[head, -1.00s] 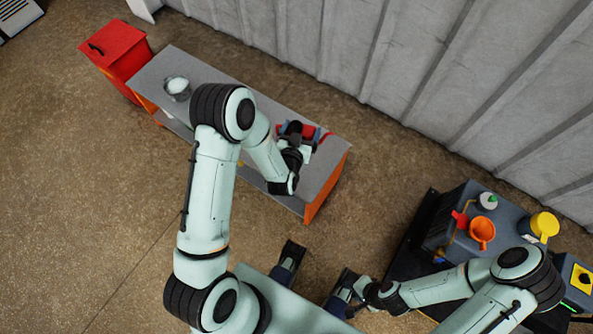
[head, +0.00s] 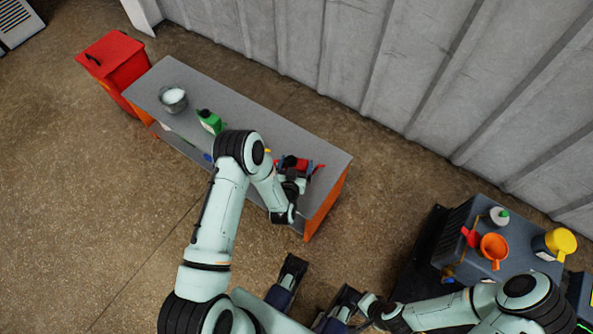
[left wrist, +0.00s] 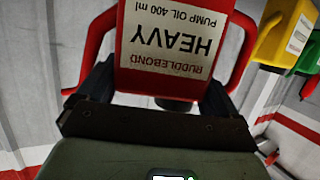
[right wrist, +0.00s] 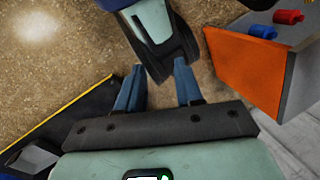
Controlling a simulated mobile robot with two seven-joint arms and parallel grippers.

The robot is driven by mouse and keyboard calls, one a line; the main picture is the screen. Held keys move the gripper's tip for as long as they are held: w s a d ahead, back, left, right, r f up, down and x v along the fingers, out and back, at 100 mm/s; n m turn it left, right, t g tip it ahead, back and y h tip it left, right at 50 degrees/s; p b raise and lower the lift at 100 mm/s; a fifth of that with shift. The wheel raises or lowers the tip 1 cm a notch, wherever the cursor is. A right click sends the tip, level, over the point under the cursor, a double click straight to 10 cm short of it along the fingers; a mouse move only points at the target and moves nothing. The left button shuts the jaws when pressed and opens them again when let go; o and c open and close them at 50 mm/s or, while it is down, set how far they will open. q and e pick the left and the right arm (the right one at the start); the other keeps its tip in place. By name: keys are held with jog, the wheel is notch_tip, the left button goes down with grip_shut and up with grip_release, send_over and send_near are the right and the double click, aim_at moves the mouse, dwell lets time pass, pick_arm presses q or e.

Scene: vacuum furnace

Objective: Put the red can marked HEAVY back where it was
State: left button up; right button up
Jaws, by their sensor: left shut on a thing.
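The red can marked HEAVY (left wrist: 172,45) fills the upper middle of the left wrist view, its label upside down. My left gripper (left wrist: 158,95) is shut on it, with a dark finger at each side. In the head view the can (head: 293,163) shows partly behind my left gripper (head: 291,180), over the right end of the grey bench (head: 262,128). I cannot tell if the can touches the bench. My right gripper (right wrist: 158,82) is open and empty, its blue fingers apart, low in the head view and away from the bench.
On the bench are a green can (head: 211,122) and a metal pot (head: 173,99). A yellow can (left wrist: 285,32) is close to the red one. A red cabinet (head: 112,65) adjoins the bench's far left. A dark cart (head: 462,258) at right carries an orange pot (head: 494,249).

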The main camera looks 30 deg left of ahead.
pick_arm(q)
notch_tip(320, 180, down, 4)
jog(key=shift+f+b, duration=0.15)
jog(key=shift+b, duration=0.45)
pick_arm(e)
jog(key=shift+w+d+f+t, duration=0.15)
jog(key=shift+w+d+f, duration=0.15)
jog(key=shift+w, duration=0.2)
jog(key=shift+w+d+f+t, duration=0.15)
jog(key=shift+w+f, duration=0.25)
jog(key=shift+w, duration=0.05)
jog(key=shift+f, duration=0.1)
pick_arm(q)
jog(key=shift+f, duration=0.15)
jog(key=o, duration=0.9)
pick_arm(e)
jog(key=shift+w, duration=0.15)
